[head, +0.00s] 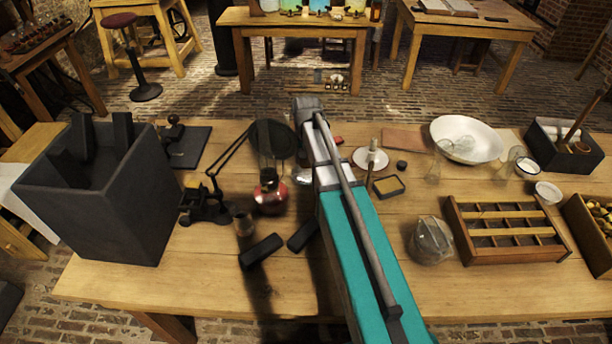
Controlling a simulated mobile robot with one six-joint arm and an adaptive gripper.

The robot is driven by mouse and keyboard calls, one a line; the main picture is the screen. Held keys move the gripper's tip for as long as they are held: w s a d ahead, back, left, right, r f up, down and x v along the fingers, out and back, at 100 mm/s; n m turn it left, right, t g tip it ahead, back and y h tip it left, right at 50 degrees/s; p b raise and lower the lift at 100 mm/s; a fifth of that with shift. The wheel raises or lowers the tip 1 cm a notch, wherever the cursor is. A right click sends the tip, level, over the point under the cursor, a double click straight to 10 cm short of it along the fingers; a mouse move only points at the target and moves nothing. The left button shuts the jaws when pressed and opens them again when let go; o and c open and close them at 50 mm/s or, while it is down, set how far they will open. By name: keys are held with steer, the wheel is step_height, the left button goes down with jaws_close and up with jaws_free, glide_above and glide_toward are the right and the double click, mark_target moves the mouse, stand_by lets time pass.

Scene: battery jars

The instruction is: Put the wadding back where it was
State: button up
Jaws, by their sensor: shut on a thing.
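My arm, with its teal link and grey end section, reaches up the middle of the head view across the table. My gripper does not show; the arm hides it or it is out of sight, so what it holds cannot be seen. No wadding can be made out for sure. A greyish, mottled, rounded thing (431,240) stands right of my arm; I cannot tell whether it is a jar or what is in it.
On the wooden table (190,290) stand a tall black box (110,215), a red lamp (270,193), two black blocks (261,251), a white basin (466,136), glass jars (437,163), a divided wooden tray (508,232) and a dark box (565,150).

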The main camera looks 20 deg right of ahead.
mark_target(306, 176)
steer(key=shift+f, duration=0.4)
steer(key=shift+f+b, duration=2.25)
steer(key=shift+b, duration=0.2)
steer(key=shift+f, duration=0.1)
steer(key=o, duration=1.3)
steer(key=shift+c, duration=0.2)
steer(key=shift+r, duration=0.2)
steer(key=r+p, duration=1.2)
steer(key=shift+w+d, duration=0.1)
steer(key=shift+w, duration=0.1)
